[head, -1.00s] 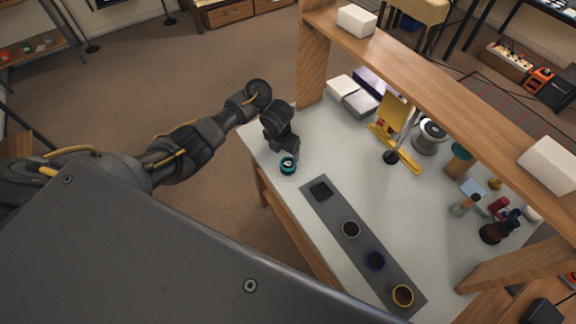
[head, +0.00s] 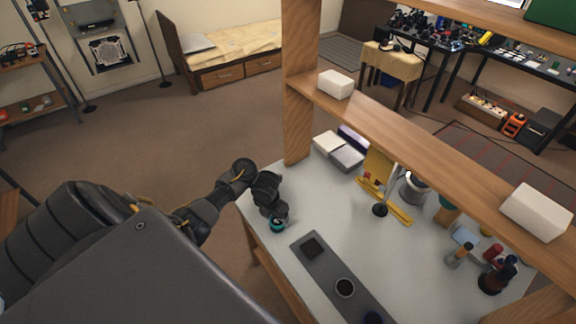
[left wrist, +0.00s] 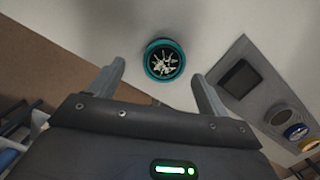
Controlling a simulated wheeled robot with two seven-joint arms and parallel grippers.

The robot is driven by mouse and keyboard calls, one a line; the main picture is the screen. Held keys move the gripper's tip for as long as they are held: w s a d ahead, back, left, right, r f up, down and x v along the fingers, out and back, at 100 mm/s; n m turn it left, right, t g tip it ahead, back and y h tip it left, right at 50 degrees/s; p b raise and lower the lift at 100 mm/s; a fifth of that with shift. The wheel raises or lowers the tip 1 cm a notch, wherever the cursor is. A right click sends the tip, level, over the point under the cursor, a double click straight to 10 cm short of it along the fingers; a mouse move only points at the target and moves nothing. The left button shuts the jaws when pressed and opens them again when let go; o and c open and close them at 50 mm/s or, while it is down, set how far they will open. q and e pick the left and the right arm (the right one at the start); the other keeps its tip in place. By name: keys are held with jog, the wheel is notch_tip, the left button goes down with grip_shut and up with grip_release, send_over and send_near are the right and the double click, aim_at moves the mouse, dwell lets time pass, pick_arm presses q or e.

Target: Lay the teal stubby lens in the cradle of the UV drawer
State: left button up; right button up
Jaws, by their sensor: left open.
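The teal stubby lens (head: 278,224) stands on the pale worktop near its left edge, in the head view. In the left wrist view, its teal ring and dark centre with pale reflections (left wrist: 164,62) show between the open fingers. My left gripper (head: 273,211) is open at the lens and covers part of it; the wrist view shows a gap on both sides (left wrist: 158,72). A low white-and-grey box with a purple strip (head: 340,150) stands at the back left of the worktop; it may be the UV drawer. I cannot make out a cradle in it. My right gripper is not in view.
A grey strip (head: 328,268) with a square recess and round rings lies right of the lens. A yellow stand (head: 384,200) and several bottles and jars stand farther back and right. A wooden shelf (head: 420,125) crosses above the worktop. Bare worktop lies between strip and stand.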

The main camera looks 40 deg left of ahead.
aim_at(277, 220)
pick_arm(q)
jog(key=shift+f, duration=0.25)
jog(key=f+b, duration=0.3)
jog(key=shift+w+d+f, duration=0.3)
jog(key=shift+w+f, duration=0.05)
jog(key=shift+f, duration=0.05)
jog(key=shift+w+a+f+b, duration=0.1)
jog(key=shift+w+f+b, duration=0.1)
jog(key=shift+f+b, duration=0.25)
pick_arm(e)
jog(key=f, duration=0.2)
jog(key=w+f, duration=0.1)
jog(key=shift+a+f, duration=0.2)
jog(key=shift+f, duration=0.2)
pick_arm(q)
jog(key=shift+s+r, duration=0.1)
jog(key=shift+c, duration=0.6)
jog(key=c, duration=1.1)
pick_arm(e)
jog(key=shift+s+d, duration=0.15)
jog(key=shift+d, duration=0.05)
pick_arm(q)
jog(key=shift+r, duration=0.1)
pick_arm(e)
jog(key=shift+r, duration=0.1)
